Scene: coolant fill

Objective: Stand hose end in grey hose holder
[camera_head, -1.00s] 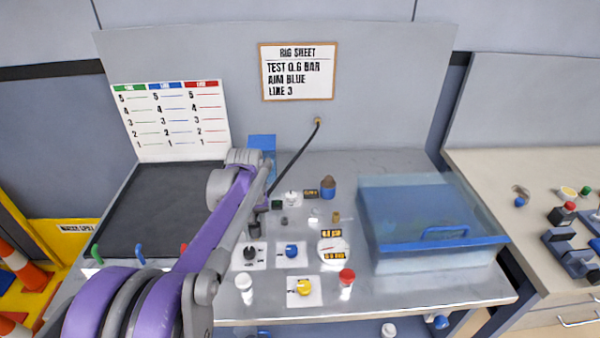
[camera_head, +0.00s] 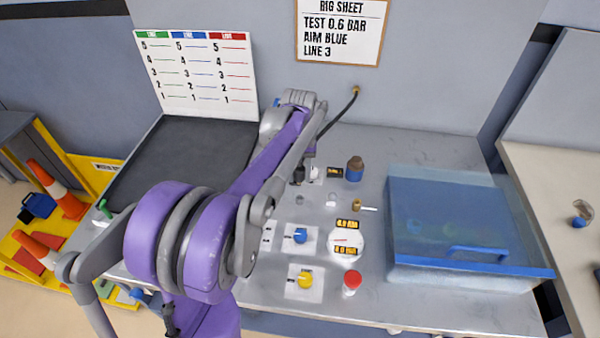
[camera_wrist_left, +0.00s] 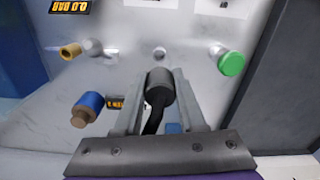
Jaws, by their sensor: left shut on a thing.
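My left gripper (camera_head: 304,172) is shut on the hose end. The hose end, a dark cylinder (camera_wrist_left: 160,88), shows between the two fingers (camera_wrist_left: 160,108) in the left wrist view. The black hose (camera_head: 338,115) runs from it to a brass fitting on the back wall. A small grey ring-like piece on the bench, which looks like the grey hose holder (camera_head: 300,200), is just in front of the gripper in the head view. It also shows beyond the hose end in the wrist view (camera_wrist_left: 160,53). The hose end looks apart from it. My right gripper is out of view.
A blue bottle with a brown cap (camera_head: 355,169) and a brass fitting (camera_head: 358,204) stand right of the gripper. A gauge (camera_head: 346,242), a blue knob (camera_head: 300,236) and a yellow knob (camera_head: 305,280) lie nearer. A blue-lidded tank (camera_head: 460,220) fills the right side.

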